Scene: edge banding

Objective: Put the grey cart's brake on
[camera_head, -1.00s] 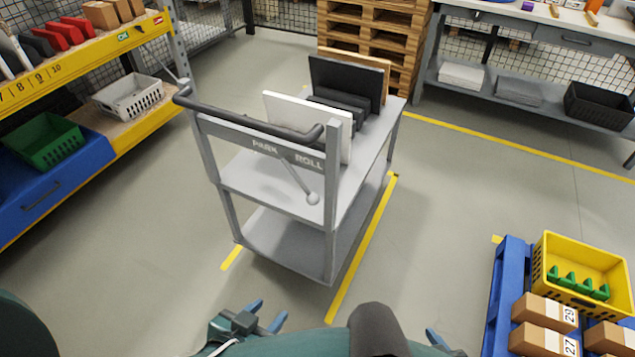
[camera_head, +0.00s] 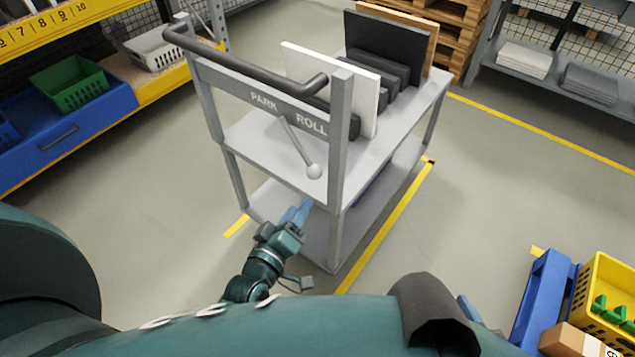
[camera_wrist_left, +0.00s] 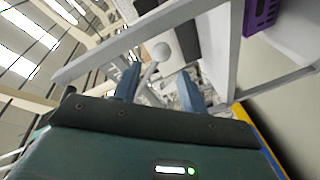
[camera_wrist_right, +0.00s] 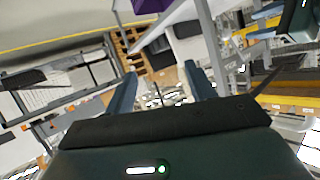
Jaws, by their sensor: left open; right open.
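The grey cart (camera_head: 342,222) stands in front of me, with a dark push handle (camera_head: 240,72). Its near panel reads PARK on the left and ROLL on the right. The brake lever (camera_head: 298,145) hangs from this panel, tilted down to the right, under ROLL, and ends in a pale ball knob (camera_head: 314,171). My left gripper (camera_head: 302,208) is open and empty, below the knob in the head view. In the left wrist view the knob (camera_wrist_left: 162,52) shows beyond the gap between the open fingers (camera_wrist_left: 160,85). My right gripper (camera_wrist_right: 160,85) is open and empty; the head view shows little of it.
The cart carries a white panel (camera_head: 300,62) and dark panels (camera_head: 375,45). A yellow-edged shelf with a green crate (camera_head: 72,83) is at left. A blue pallet (camera_head: 545,295) with a yellow crate (camera_head: 612,290) is at lower right. Floor on both sides of the cart is clear.

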